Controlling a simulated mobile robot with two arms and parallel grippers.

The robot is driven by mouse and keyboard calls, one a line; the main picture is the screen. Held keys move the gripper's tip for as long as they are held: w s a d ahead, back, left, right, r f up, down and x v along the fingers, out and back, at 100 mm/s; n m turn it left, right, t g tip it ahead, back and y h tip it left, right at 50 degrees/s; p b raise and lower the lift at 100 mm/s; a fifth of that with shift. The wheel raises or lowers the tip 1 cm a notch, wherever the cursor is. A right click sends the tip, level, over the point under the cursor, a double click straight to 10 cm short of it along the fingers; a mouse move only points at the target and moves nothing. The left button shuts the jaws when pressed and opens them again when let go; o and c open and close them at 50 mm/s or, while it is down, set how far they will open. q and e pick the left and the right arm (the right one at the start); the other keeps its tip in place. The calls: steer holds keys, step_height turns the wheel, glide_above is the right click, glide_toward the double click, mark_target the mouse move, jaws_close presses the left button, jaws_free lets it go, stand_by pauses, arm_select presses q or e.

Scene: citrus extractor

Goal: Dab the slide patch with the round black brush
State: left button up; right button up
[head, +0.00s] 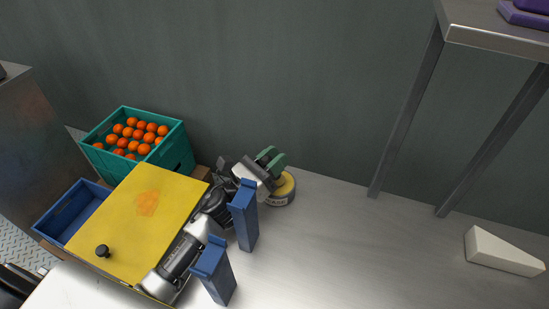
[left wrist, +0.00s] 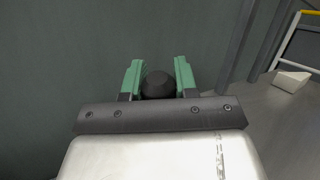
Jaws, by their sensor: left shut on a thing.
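The slide patch is an orange smear (head: 147,203) on the sloping yellow slide (head: 180,192) in the head view. My left gripper (head: 270,157) has green fingers and is to the right of the slide, over a round yellow tin (head: 284,199). In the left wrist view the gripper (left wrist: 158,80) is shut on a round black thing, which I take to be the round black brush (left wrist: 158,84). In the head view the brush is hidden by the gripper. Whether it touches the tin cannot be told. My right gripper is not in view.
A black knob (head: 102,251) stands on the slide's near left. A teal crate of oranges (head: 176,153) and a blue bin (head: 60,204) are behind and left. Two blue posts (head: 244,218) stand by my arm. A white wedge (head: 499,252) lies right; the floor between is clear.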

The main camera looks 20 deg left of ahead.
arm_select(q)
steer(key=shift+f, duration=0.3)
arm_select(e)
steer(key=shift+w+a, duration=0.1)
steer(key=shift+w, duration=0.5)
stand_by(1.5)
arm_select(q)
steer(key=shift+r, duration=0.1)
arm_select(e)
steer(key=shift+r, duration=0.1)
arm_select(q)
step_height(320, 180, up, 4)
steer(key=p, duration=0.3)
steer(key=shift+r+p, duration=1.2)
steer(key=shift+r, duration=0.4)
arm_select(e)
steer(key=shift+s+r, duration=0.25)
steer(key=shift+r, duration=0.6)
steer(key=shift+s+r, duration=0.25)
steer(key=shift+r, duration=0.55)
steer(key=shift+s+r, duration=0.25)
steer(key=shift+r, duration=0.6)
